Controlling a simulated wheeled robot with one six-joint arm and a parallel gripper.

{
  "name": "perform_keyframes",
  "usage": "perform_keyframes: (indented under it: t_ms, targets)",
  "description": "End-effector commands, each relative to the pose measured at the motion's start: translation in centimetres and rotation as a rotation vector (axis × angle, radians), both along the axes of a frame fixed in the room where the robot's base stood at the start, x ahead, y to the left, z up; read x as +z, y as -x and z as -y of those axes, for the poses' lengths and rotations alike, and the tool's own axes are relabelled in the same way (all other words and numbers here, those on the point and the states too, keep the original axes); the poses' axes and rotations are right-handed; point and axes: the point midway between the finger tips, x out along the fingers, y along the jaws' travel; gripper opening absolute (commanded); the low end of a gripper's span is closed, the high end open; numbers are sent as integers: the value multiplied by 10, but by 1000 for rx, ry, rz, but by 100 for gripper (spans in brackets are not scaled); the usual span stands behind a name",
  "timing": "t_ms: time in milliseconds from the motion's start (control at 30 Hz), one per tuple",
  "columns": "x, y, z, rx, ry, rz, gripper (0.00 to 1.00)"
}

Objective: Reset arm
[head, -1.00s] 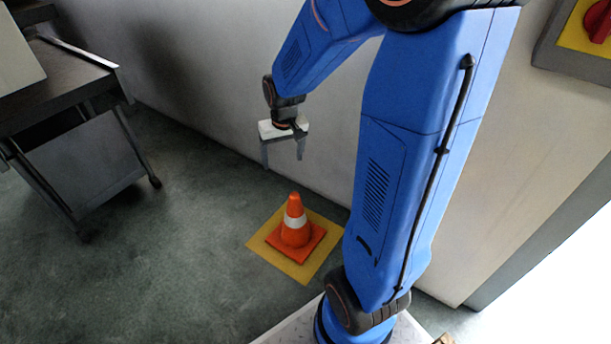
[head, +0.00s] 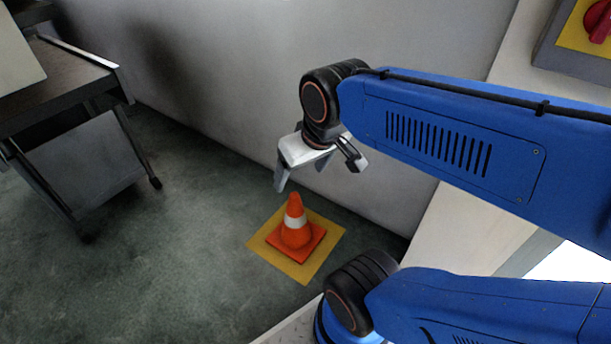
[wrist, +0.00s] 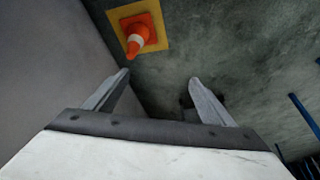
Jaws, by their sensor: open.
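My gripper (head: 302,178) hangs in the air in the head view, above and behind the traffic cone as seen there. Its white body and grey fingers point down, and it is open and empty. My blue arm is folded, with its forearm reaching in from the right. In the wrist view my gripper (wrist: 160,82) shows two grey fingers spread apart with only floor between them.
An orange cone (head: 295,232) with a white band stands on a yellow square (head: 290,268) on the floor; it also shows in the wrist view (wrist: 143,30). A dark table (head: 62,75) stands left. A grey wall (head: 220,75) runs behind. A red knob (head: 601,20) is at upper right.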

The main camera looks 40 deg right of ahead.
Motion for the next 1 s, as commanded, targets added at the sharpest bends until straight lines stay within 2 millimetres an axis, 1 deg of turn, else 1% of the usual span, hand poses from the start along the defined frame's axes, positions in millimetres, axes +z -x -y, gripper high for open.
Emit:
perform_keyframes:
  t_ms: [33, 100, 200, 867, 967, 1000]
  targets:
    - [1, 7, -1, 7, 1, 8, 77]
    - [2, 14, -2, 14, 2, 13, 77]
    - [3, 19, -3, 19, 3, 18, 77]
    - [3, 20, -3, 19, 3, 18, 77]
    - [3, 20, -3, 19, 3, 18, 55]
    - [3, 20, -3, 19, 3, 18, 46]
